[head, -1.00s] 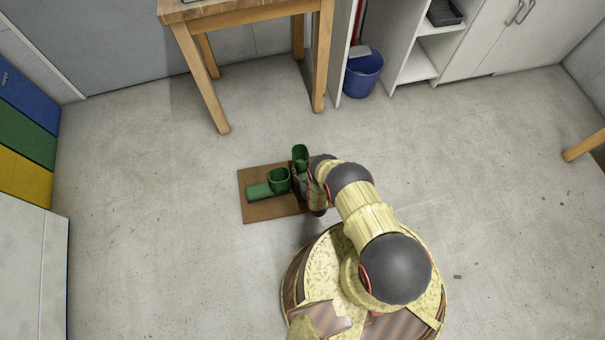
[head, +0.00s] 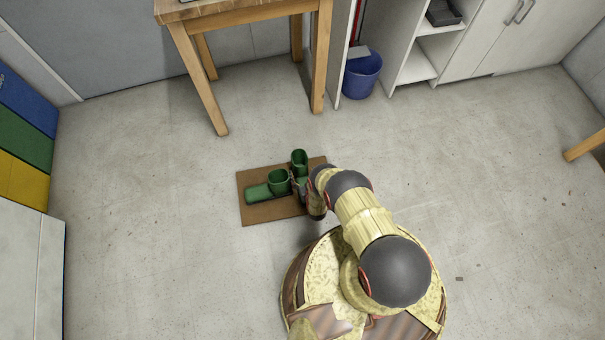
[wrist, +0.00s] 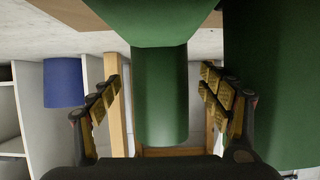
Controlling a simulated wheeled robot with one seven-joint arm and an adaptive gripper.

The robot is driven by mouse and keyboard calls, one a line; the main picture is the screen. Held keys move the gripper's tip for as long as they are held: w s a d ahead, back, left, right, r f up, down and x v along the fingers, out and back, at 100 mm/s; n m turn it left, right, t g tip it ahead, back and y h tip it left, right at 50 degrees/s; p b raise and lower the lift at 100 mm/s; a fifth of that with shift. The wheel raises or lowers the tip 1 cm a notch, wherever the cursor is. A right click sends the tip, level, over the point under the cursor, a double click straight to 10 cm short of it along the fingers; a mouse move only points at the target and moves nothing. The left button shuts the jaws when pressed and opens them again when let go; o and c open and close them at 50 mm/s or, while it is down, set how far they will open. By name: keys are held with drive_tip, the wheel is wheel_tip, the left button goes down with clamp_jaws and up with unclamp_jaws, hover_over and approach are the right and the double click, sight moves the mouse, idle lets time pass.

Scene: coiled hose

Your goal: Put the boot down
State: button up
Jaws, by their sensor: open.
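Two green boots stand upright on a brown mat (head: 262,212) on the floor. In the head view, the right boot (head: 299,158) is by my gripper (head: 300,184), whose fingers are mostly hidden by my arm. The left boot (head: 268,189) stands beside it with its toe to the left. In the wrist view, my gripper (wrist: 161,75) is open around the shaft of the right boot (wrist: 160,105), with a gap on each side. The left boot (wrist: 275,85) fills the right of that view, close beside the finger there. The right boot's sole contact is hidden.
A wooden table (head: 240,17) stands behind the mat. A blue bucket (head: 362,76) is beside white shelving (head: 418,62). Blue, green and yellow panels (head: 25,140) line the left side. The floor around the mat is clear.

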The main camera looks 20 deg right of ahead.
idle(0.3)
drive_tip(key=p+v, duration=0.4)
drive_tip(key=v, duration=0.8)
drive_tip(key=shift+r+p, duration=0.2)
drive_tip(key=shift+p, duration=0.15)
